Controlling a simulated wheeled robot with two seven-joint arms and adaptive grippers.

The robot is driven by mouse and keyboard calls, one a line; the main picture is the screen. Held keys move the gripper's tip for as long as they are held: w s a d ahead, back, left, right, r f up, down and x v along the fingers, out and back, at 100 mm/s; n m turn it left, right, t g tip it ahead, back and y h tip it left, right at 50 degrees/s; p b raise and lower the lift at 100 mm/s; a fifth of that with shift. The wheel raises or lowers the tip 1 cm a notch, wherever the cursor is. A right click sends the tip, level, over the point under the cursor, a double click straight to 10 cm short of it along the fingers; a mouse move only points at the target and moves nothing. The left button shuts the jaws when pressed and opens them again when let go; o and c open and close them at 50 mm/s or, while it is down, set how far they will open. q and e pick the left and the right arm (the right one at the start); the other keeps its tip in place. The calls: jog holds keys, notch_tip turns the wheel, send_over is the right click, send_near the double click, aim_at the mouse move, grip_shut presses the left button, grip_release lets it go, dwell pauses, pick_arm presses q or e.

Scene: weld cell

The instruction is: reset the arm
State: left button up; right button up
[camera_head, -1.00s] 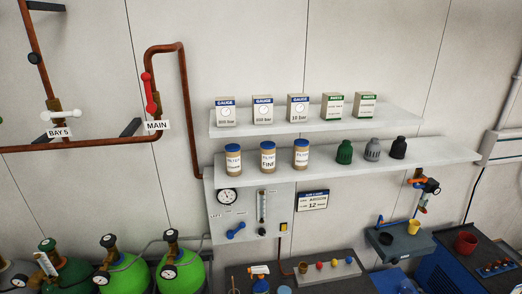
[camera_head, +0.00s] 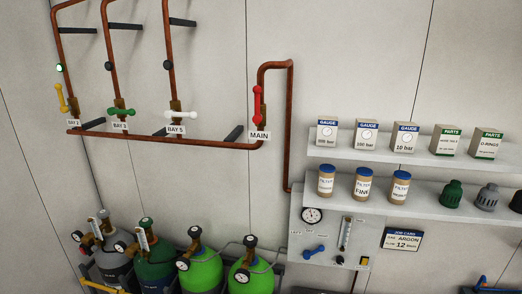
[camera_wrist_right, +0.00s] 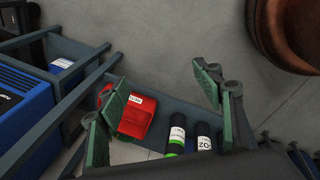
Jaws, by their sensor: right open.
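My right gripper (camera_wrist_right: 160,95) shows in the right wrist view. Its two green-padded fingers are spread wide apart with nothing between them. Below and beyond the fingers are a red box (camera_wrist_right: 136,117) with a white label and two dark cylinders with white labels (camera_wrist_right: 178,135). They stand apart from the fingers as far as I can tell. Neither of my arms shows in the head view, and my left gripper is in no frame.
The head view shows copper pipes with a red MAIN lever (camera_head: 257,105), green cylinders (camera_head: 202,270), and shelves (camera_head: 380,150) of boxes and jars. In the wrist view a blue case (camera_wrist_right: 22,110) and dark rails (camera_wrist_right: 85,85) are left; a brown round vessel (camera_wrist_right: 295,35) is upper right.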

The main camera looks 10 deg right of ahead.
jog(key=a+f+y, duration=0.2)
jog(key=a+f, duration=0.1)
jog(key=a, duration=1.4)
notch_tip(320, 180, down, 21)
jog(key=b, duration=2)
jog(key=shift+s+d+r+m, duration=0.2)
jog(key=shift+s+m, duration=0.1)
jog(key=shift+m, duration=0.1)
